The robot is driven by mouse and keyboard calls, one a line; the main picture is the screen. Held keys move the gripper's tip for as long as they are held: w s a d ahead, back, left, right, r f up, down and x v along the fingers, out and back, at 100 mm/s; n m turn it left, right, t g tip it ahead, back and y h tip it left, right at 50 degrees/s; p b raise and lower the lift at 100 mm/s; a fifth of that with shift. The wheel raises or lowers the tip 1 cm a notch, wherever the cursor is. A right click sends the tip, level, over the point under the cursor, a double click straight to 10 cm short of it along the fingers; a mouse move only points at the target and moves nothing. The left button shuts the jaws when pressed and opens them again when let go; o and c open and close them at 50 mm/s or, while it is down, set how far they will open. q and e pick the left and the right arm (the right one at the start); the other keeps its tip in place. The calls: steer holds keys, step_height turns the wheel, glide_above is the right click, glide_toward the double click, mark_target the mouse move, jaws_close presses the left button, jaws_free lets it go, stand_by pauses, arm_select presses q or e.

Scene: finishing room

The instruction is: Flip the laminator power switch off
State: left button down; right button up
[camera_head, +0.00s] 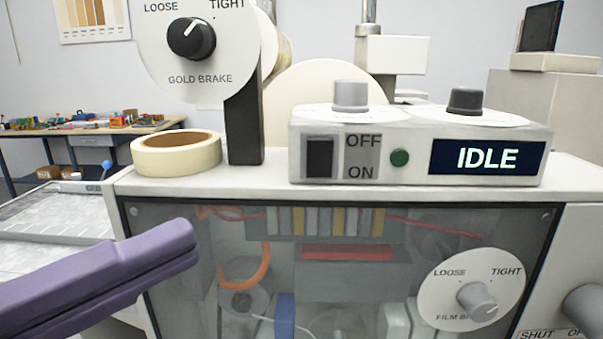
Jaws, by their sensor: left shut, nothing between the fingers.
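The laminator's control box (420,123) sits on top of the machine, right of centre in the head view. Its black rocker power switch (320,157) is on the left of the front face, beside a grey plate marked OFF above and ON below. I cannot tell which way the rocker is tilted. A round green lamp or button (400,157) and a dark display reading IDLE (487,157) are to its right. My purple left gripper (190,241) is shut and empty, below and left of the switch and apart from it. My right gripper is out of view.
A tape roll (176,154) lies left of the box, with the black post (245,125) of the GOLD BRAKE dial (192,40) between them. A FILM brake dial (472,289) is on the clear front panel. A cluttered bench (90,130) stands behind left.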

arm_select(q)
steer(key=p, duration=0.5)
glide_toward(329, 150)
steer(key=d, duration=0.4)
steer(key=w, duration=0.3)
steer(key=shift+w+r, duration=0.1)
steer(key=shift+r, duration=0.15)
steer(key=shift+w, duration=0.45)
